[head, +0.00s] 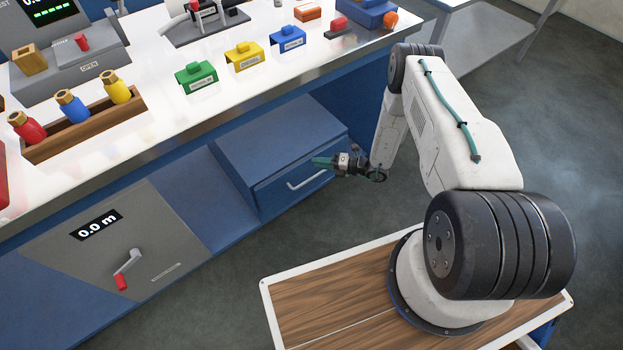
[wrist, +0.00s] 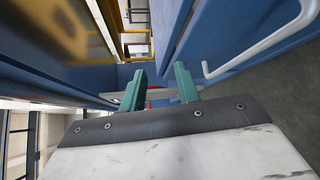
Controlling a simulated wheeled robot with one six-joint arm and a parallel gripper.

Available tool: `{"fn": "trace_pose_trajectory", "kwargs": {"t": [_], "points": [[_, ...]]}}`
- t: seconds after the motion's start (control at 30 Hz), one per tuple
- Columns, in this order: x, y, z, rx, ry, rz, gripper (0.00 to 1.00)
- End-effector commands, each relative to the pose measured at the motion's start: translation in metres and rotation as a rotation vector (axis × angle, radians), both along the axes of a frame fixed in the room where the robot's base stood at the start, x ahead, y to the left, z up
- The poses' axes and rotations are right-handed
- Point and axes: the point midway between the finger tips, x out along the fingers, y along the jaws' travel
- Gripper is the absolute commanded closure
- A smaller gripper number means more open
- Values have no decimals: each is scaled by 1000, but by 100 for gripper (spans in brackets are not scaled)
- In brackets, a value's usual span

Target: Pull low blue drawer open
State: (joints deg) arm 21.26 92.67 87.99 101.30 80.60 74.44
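The low blue drawer (head: 272,199) is set under the counter, with a pale bar handle (head: 307,180) across its front. My gripper (head: 322,161) is beside the upper right part of the drawer front, its teal fingers pointing left in the head view. In the wrist view, my gripper (wrist: 160,75) has its two fingers spread apart with a gap between them. The handle (wrist: 262,45) shows to the right of both fingers there, not between them. Whether a finger touches the drawer front is not clear.
The white counter (head: 150,125) overhangs the drawer and carries colored bottles in a wooden rack (head: 85,130) and several colored blocks. A grey panel with a red-knobbed crank (head: 127,265) is left of the drawer. The floor (head: 235,285) in front is clear.

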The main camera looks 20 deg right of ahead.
Motion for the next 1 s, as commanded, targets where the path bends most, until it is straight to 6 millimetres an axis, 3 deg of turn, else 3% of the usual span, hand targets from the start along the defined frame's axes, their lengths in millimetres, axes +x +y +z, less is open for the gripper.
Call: {"fn": "trace_pose_trajectory", "kwargs": {"t": [0.03, 0.1, 0.2, 0.3, 0.47, 0.8, 1.0], "points": [[-8, -4, -29, 42, 64, -75, 68], [-14, -10, -57, 94, 136, -167, 68], [-23, -17, -86, 151, 209, -265, 68], [-29, -21, -103, 186, 250, -322, 68], [-24, -17, -112, 202, 268, -349, 68], [14, 17, -121, 201, 267, -346, 68], [25, 27, -124, 202, 268, -347, 68]]}}
